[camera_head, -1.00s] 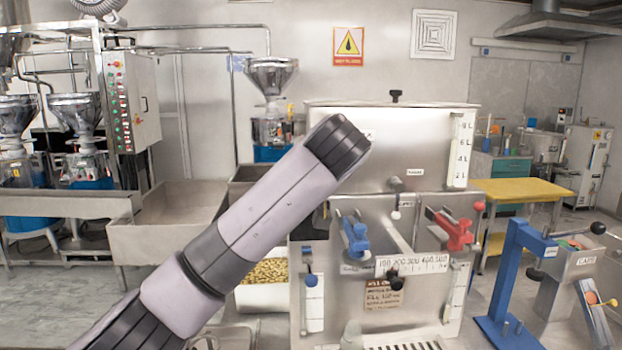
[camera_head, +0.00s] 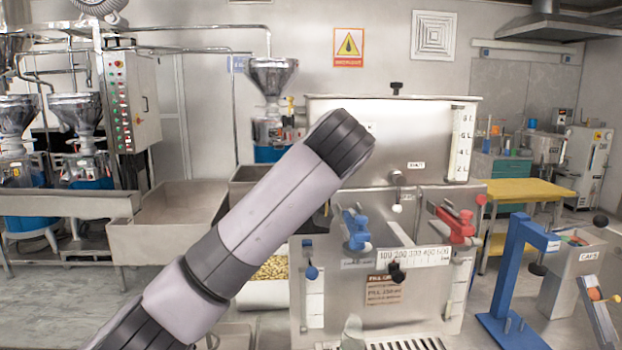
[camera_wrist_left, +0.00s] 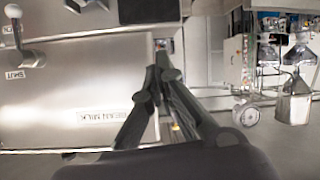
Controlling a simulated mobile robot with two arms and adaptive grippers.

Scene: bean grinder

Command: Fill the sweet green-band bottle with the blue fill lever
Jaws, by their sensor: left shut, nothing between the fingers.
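The blue fill lever (camera_head: 356,229) sits on the front of the metal filling machine (camera_head: 345,255), left of a red lever (camera_head: 455,226). A pale translucent bottle (camera_head: 353,333) shows at the bottom edge by the drip grate, its lower part cut off; I see no band on it. My left arm crosses the head view in front of the machine's left side, and its gripper is hidden there. In the left wrist view the left gripper (camera_wrist_left: 163,66) is shut and empty, beside a metal panel with a white-knobbed lever (camera_wrist_left: 13,14). My right gripper is not in view.
A blue stand (camera_head: 512,275) and a caps bin (camera_head: 572,275) stand to the right of the machine. A bin of yellowish beans (camera_head: 270,270) is at its left, partly behind my arm. A yellow table (camera_head: 520,190) stands farther back right.

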